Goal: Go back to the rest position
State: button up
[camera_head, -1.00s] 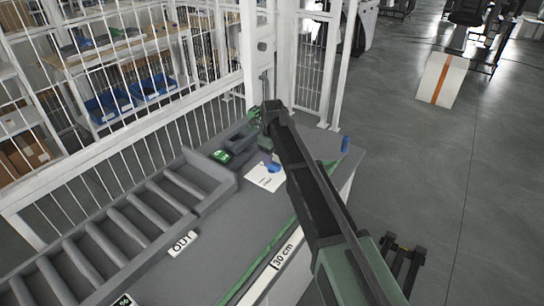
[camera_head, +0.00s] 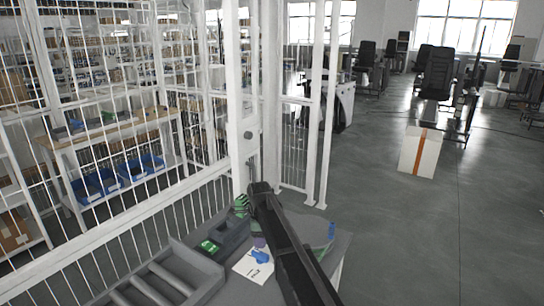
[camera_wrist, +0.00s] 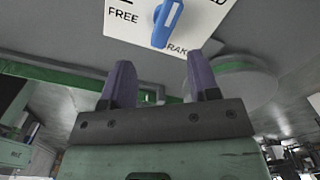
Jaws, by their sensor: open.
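My gripper (camera_wrist: 160,78) shows in the wrist view with its two purple fingers apart and nothing between them. Beyond the fingertips is a blue lever (camera_wrist: 167,22) on a white card (camera_wrist: 128,18) with the word FREE and a partly covered word. In the head view, my dark arm reaches over the counter's far end. The blue lever (camera_head: 260,257) and white card (camera_head: 250,270) lie just left of the arm there. The gripper is mostly hidden behind the arm, with a bit of purple showing beside the lever.
A grey roller track (camera_head: 165,277) is at lower left on the counter. A dark block with a green display (camera_head: 209,246) stands beside the card. A white post (camera_head: 240,120) and mesh fence rise close behind. Open floor lies right, with a white box with an orange stripe (camera_head: 420,150).

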jog(key=s+d+n, duration=0.9)
jog(key=s+d, duration=0.2)
jog(key=s, duration=0.4)
jog(key=s+d+n, duration=0.9)
jog(key=s+d, duration=0.1)
jog(key=s, duration=0.4)
jog(key=shift+s+d, duration=0.4)
